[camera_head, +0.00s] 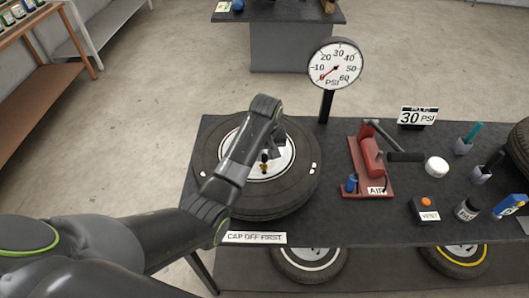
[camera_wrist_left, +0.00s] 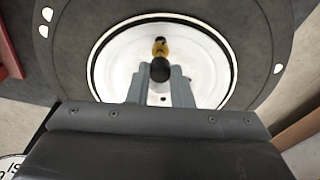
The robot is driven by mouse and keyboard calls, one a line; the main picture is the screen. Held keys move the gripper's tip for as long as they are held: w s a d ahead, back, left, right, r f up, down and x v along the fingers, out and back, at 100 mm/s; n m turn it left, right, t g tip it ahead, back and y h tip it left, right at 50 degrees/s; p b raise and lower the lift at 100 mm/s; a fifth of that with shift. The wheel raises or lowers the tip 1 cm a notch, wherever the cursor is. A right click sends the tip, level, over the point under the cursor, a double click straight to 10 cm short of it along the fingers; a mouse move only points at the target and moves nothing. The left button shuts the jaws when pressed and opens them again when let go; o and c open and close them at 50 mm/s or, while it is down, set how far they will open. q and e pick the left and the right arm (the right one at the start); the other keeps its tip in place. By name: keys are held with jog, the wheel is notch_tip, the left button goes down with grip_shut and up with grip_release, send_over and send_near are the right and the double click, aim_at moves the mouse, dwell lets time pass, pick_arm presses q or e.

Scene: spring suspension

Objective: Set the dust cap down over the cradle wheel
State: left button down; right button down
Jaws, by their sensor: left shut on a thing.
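The cradle wheel (camera_head: 210,185), a dark tyre with a white hub, lies flat at the left of the bench. A brass valve stem (camera_head: 264,169) stands on its hub and shows in the left wrist view (camera_wrist_left: 160,50). My left gripper (camera_head: 270,150) is low over the hub, close to the stem. In the left wrist view its grey fingers (camera_wrist_left: 161,84) are shut on a small round black thing, apparently the dust cap (camera_wrist_left: 160,70). The cap appears in line with the stem; I cannot tell whether they touch. My right gripper is not in view.
A round pressure gauge (camera_head: 335,64) stands behind the wheel, its needle near zero. A red air pump (camera_head: 371,160), a white round lid (camera_head: 436,167) and a vent button box (camera_head: 426,211) are to the right. More tyres (camera_head: 309,265) lie below the bench.

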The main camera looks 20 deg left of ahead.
pick_arm(q)
jog(key=shift+f, duration=0.2)
jog(key=shift+f+b, duration=0.45)
jog(key=shift+f, duration=0.5)
jog(key=c, duration=1.2)
grip_release()
jog(key=shift+r+p, duration=0.8)
jog(key=shift+r, duration=2.7)
